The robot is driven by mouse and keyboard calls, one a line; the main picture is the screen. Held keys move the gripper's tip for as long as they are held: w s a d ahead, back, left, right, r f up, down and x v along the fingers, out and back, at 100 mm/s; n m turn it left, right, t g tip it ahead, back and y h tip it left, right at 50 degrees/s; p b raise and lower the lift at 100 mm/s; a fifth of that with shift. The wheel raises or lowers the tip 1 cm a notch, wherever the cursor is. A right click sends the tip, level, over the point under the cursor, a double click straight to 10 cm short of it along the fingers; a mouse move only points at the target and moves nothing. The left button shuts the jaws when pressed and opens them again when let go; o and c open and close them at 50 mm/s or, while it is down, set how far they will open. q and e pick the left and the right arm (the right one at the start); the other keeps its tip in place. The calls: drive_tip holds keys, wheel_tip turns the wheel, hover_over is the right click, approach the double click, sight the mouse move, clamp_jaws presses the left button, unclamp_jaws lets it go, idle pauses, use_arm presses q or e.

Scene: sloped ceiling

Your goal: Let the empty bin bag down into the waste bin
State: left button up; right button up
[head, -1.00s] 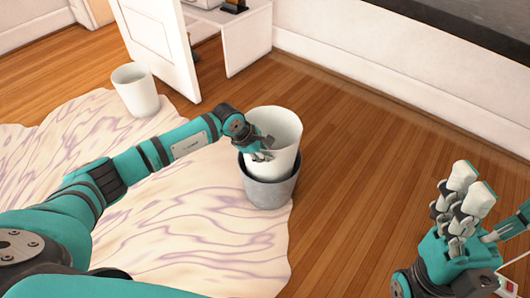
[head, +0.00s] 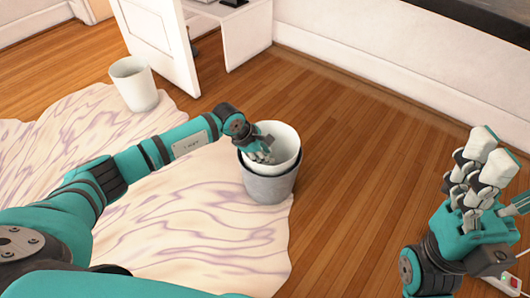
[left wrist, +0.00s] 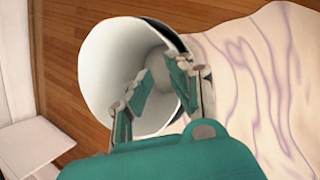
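The empty bin bag (head: 287,142) is a white, round, open-topped shape inside the grey waste bin (head: 268,188). Its rim stands a little above the bin's rim. In the left wrist view I look down into the white bag (left wrist: 115,60), with a strip of the bin's dark rim beside it. My left gripper (head: 264,155) is at the bag's near left edge, its fingers over the opening. In the left wrist view its fingers (left wrist: 150,95) are spread apart with nothing visible clamped between them. My right gripper (head: 476,160) is raised, empty and open, far from the bin.
A second white bin (head: 135,84) stands at the left on a pale rug with purple veins (head: 180,225). A white door (head: 160,40) and white shelf unit (head: 243,35) stand behind. Wooden floor (head: 345,180) is clear right of the bin. A power strip (head: 512,284) lies at lower right.

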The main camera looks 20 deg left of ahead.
use_arm(q)
drive_tip(key=shift+o, duration=1)
drive_tip(key=v, duration=1.2)
